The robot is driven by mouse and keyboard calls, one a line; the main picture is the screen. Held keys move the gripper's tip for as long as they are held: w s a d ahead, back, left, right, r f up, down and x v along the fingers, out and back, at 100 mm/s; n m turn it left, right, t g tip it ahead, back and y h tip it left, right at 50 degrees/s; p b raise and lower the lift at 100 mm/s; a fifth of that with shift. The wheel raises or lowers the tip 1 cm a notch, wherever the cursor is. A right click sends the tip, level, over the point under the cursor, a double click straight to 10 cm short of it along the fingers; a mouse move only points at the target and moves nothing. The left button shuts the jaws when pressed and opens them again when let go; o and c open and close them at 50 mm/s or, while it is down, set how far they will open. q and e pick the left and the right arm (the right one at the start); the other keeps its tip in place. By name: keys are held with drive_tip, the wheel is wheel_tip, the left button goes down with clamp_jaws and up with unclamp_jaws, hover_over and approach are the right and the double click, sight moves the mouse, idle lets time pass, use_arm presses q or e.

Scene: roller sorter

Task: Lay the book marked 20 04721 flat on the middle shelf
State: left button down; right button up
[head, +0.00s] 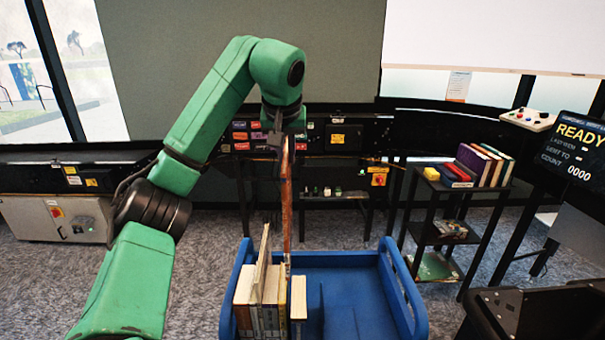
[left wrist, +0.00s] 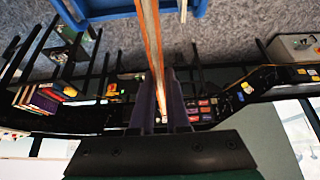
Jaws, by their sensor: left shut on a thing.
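My left gripper (head: 286,143) is shut on a thin, orange-brown book (head: 286,205), held upright on edge above the blue cart (head: 342,262). The book also shows in the left wrist view (left wrist: 151,35), running up from between the fingers (left wrist: 165,95). No number can be read on it, so I cannot tell if it is 20 04721. The black rack stands to the right, with a middle shelf (head: 419,233). A flat item (head: 451,229) lies toward the back of that shelf. My right gripper is not in view.
Several books (head: 250,300) stand in the cart's left part; its right part is clear. The rack's top holds upright books (head: 488,165) and a yellow item (head: 432,174). A flat book (head: 434,267) lies on its lower shelf. A screen (head: 572,150) stands at far right.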

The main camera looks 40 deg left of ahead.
use_arm(q)
drive_tip(key=shift+r, duration=0.35)
drive_tip(key=shift+d+f, duration=0.15)
drive_tip(key=shift+f, duration=0.1)
drive_tip(key=s+d+f+m+h+b, duration=0.1)
drive_tip(key=s+d+f+m, duration=0.2)
drive_tip(key=d+f, duration=0.4)
drive_tip(key=s+d+f+m+t+h+b, duration=0.1)
drive_tip(key=s+d+f+m, duration=0.3)
drive_tip(key=d+f, duration=0.4)
drive_tip(key=d+h, duration=0.1)
drive_tip(key=d, duration=0.5)
drive_tip(key=shift+s+d+h, duration=0.15)
drive_tip(key=shift+d+h, duration=0.05)
drive_tip(key=shift+h, duration=0.1)
drive_tip(key=shift+r, duration=0.1)
